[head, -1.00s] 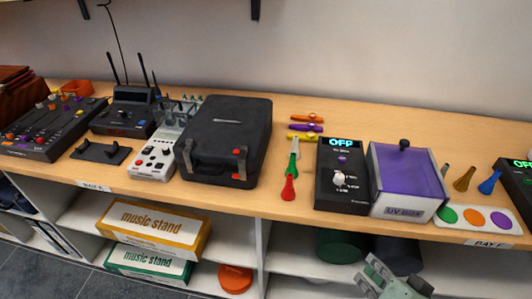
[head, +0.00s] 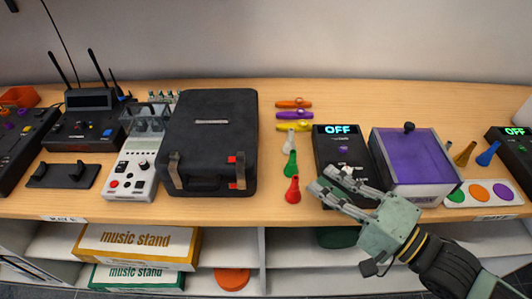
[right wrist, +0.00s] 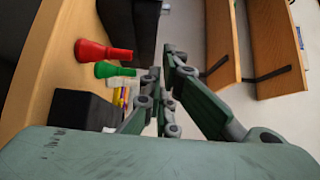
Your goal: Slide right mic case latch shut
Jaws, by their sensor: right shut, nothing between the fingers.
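My right gripper (head: 321,180) is shut and empty, to the right of the case in front of the black OFF box, apart from the latch. In the right wrist view its fingers (right wrist: 160,64) point toward the counter's front, with the latch not clearly seen. My left gripper is out of view.
A purple-topped UV box (head: 405,160) is to the right. A white-grey device (head: 133,175) stands close on the case's left. Shelves are below.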

